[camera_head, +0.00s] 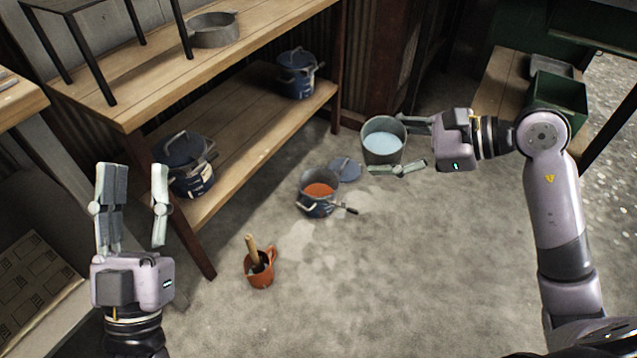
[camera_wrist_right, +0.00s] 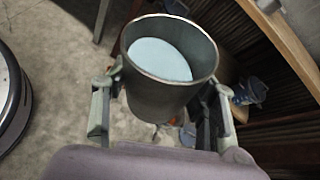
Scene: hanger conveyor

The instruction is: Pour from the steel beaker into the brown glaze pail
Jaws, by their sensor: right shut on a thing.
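The steel beaker (camera_head: 383,150) is in my right gripper (camera_head: 402,146), held above the floor in the head view. The gripper is shut around its sides. In the right wrist view the beaker (camera_wrist_right: 165,85) shows pale blue liquid inside and looks close to upright. The brown glaze pail (camera_head: 318,204) stands open on the floor, lower left of the beaker in the head view, with orange-brown glaze in it and a dark handle sticking out to the right. My left gripper (camera_head: 132,190) is open and empty, at the left of the head view.
A grey-blue lid (camera_head: 345,170) lies on the floor behind the pail. An orange jug (camera_head: 260,270) with a wooden handle stands nearer. A wooden shelf (camera_head: 255,110) at the left holds lidded pots (camera_head: 186,165) and a grey pan (camera_head: 212,30). The floor at front right is clear.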

